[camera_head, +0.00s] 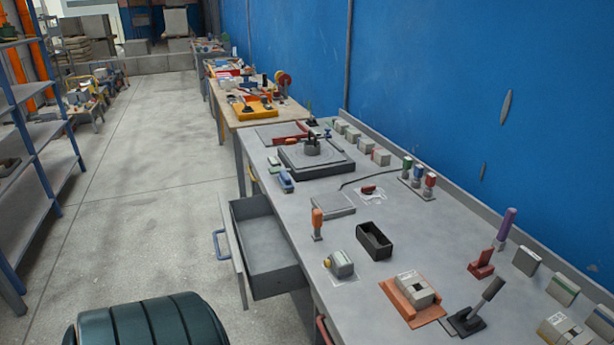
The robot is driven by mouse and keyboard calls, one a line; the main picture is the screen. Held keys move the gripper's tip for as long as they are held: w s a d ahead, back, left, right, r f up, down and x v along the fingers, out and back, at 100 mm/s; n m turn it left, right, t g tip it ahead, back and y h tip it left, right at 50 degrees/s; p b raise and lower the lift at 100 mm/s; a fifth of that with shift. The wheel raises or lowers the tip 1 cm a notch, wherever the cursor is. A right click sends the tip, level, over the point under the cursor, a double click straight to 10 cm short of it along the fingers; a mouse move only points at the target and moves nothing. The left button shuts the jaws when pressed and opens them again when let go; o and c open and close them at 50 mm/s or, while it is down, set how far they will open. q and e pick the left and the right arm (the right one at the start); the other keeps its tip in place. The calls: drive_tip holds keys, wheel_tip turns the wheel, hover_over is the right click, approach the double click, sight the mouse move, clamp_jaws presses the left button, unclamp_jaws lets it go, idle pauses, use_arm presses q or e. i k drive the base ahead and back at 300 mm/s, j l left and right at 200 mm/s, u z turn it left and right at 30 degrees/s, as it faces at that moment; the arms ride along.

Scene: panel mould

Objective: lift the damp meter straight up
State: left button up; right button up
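No label marks the damp meter, so I cannot tell for sure which object it is. A small grey device with a yellow end (341,263) lies on a pale outlined patch near the bench's front edge. A pale boxy device (414,289) sits on an orange-brown base (399,303) farther right. Either could be the meter. Both rest on the grey bench (300,225). Neither of my grippers shows in the head view.
An open drawer (232,244) juts from the bench front. A black open box (374,238), an orange-handled tool (317,222) and a black lever (476,310) stand near the devices. A green ribbed seat back (150,322) is at bottom left.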

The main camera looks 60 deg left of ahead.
sight(343, 266)
drive_tip(key=u, duration=1.5)
drive_tip(key=j+u, duration=0.1)
drive_tip(key=j, duration=1.2)
drive_tip(key=i+j+u, duration=0.1)
drive_tip(key=j, duration=1.15)
